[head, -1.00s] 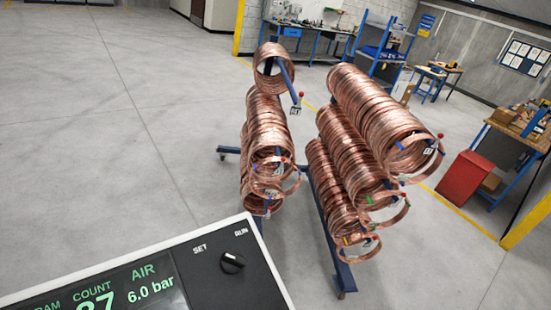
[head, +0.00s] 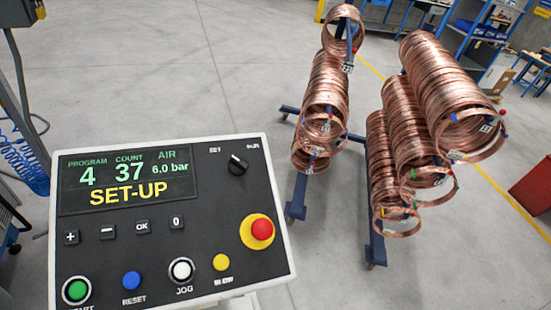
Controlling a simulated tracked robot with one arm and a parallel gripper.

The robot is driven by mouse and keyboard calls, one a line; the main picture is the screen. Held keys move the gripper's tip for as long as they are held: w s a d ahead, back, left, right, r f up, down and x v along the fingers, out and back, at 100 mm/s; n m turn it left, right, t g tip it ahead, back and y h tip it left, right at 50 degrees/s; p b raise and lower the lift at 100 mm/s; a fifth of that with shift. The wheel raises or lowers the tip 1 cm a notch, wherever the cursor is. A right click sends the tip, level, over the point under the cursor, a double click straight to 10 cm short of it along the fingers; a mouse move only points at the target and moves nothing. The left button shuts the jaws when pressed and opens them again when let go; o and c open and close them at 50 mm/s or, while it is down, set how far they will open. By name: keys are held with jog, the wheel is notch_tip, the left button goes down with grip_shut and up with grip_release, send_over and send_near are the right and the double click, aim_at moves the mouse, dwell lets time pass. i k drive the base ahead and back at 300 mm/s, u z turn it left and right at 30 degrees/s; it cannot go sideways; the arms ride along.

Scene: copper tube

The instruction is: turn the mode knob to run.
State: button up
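The mode knob (head: 238,165) is a black rotary knob at the upper right of the control panel (head: 215,215) in the head view. Small SET and RUN labels stand above it, SET to the left and RUN to the right. Its light pointer mark appears to point up and left, toward SET. The panel's display (head: 127,180) reads program 4, count 37, air 6.0 bar and SET-UP in yellow. My gripper is not in view, and nothing touches the knob.
A red stop button (head: 262,229) on a yellow base sits below the knob. Green start (head: 76,290), blue reset (head: 131,281) and white jog (head: 181,270) buttons line the lower panel. Copper coils (head: 440,90) hang on a blue rack behind. Open floor lies left of the rack.

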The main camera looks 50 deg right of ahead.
aim_at(238, 165)
jog(key=u, duration=0.2)
jog(key=i, duration=0.85)
jog(key=z, duration=0.15)
